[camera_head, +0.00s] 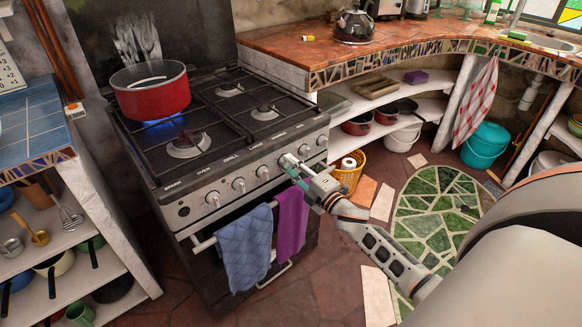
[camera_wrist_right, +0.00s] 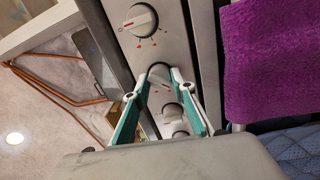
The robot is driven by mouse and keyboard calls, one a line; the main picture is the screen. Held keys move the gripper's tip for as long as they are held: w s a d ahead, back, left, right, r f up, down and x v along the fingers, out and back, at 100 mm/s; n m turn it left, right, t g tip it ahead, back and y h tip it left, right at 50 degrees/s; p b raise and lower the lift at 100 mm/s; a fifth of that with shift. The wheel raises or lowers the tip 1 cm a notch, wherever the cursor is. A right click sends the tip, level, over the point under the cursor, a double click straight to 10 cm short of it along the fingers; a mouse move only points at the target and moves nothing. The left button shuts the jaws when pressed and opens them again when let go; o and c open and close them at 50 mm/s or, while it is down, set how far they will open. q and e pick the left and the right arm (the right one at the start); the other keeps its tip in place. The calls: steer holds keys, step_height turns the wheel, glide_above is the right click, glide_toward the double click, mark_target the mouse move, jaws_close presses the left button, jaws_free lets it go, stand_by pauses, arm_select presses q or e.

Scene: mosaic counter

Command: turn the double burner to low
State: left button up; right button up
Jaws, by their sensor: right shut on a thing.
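The stove (camera_head: 225,130) has a row of round knobs along its front panel. My right gripper (camera_head: 290,166) reaches the panel from the front right, its fingers closed around one silvery knob (camera_head: 286,159). In the right wrist view the gripper (camera_wrist_right: 158,80) has one teal finger on each side of this knob (camera_wrist_right: 159,70), partly hidden by the fingertips. I cannot read which burner its label names. A blue flame (camera_head: 160,123) burns under the red pot (camera_head: 152,91) on the left rear burner. My left gripper is not in view.
A blue towel (camera_head: 244,248) and a purple towel (camera_head: 291,222) hang on the oven handle below the panel. Other knobs (camera_head: 238,185) sit close on both sides. A yellow basket (camera_head: 349,172) stands right of the stove. A green mosaic mat (camera_head: 437,205) covers open floor.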

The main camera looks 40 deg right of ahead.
steer(key=shift+a, duration=0.15)
steer(key=o, duration=1.1)
steer(key=shift+s, duration=0.35)
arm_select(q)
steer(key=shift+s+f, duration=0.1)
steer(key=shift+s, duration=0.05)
arm_select(e)
steer(key=s, duration=0.7)
steer(key=s+d, duration=0.1)
steer(key=s, duration=0.3)
steer(key=shift+s+f, duration=0.15)
steer(key=shift+f, duration=0.25)
